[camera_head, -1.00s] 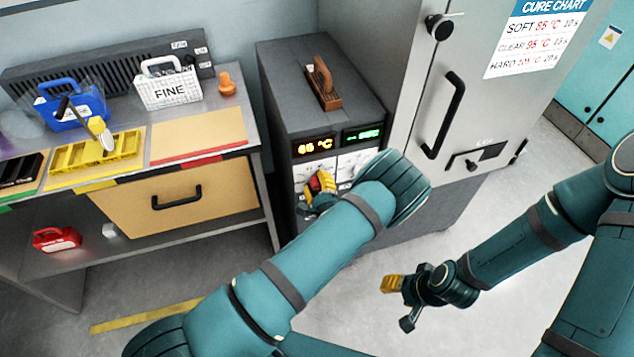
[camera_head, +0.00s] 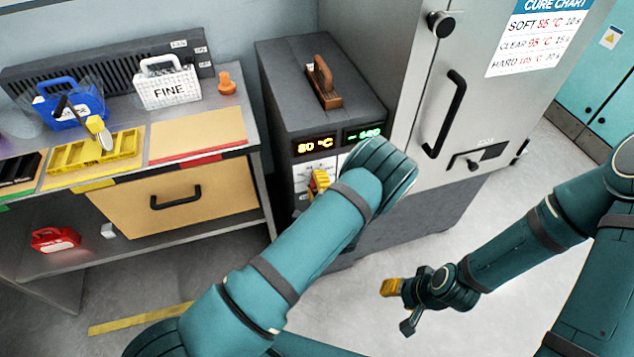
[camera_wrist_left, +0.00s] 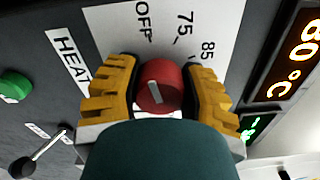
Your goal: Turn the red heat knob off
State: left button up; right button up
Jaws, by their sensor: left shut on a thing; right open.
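The red heat knob (camera_wrist_left: 160,86) is in the left wrist view, on a panel with a white scale marked OFF, 75 and 85 and a HEAT label. A pale mark shows on its face. My left gripper (camera_wrist_left: 162,92) is shut on it, one yellow finger on each side. In the head view my left gripper (camera_head: 318,182) is at the front of the dark control box (camera_head: 290,95), and my own arm hides the knob. The orange display (camera_head: 316,146) reads 80 °C. My right gripper (camera_head: 398,300) is open and empty above the floor.
A green button (camera_wrist_left: 14,86) and a small lever (camera_wrist_left: 38,156) sit beside the knob's scale. A grey cabinet (camera_head: 405,100) stands right of the box. The workbench (camera_head: 262,128) with bins is at left.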

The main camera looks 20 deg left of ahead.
pick_arm(q)
jog(key=shift+a+r, duration=0.15)
jog(key=o, duration=1.2)
jog(key=shift+s, duration=0.1)
jog(key=shift+s+d, duration=0.25)
jog(key=shift+d, duration=0.1)
jog(key=v, duration=1.1)
jog(key=shift+a, duration=0.1)
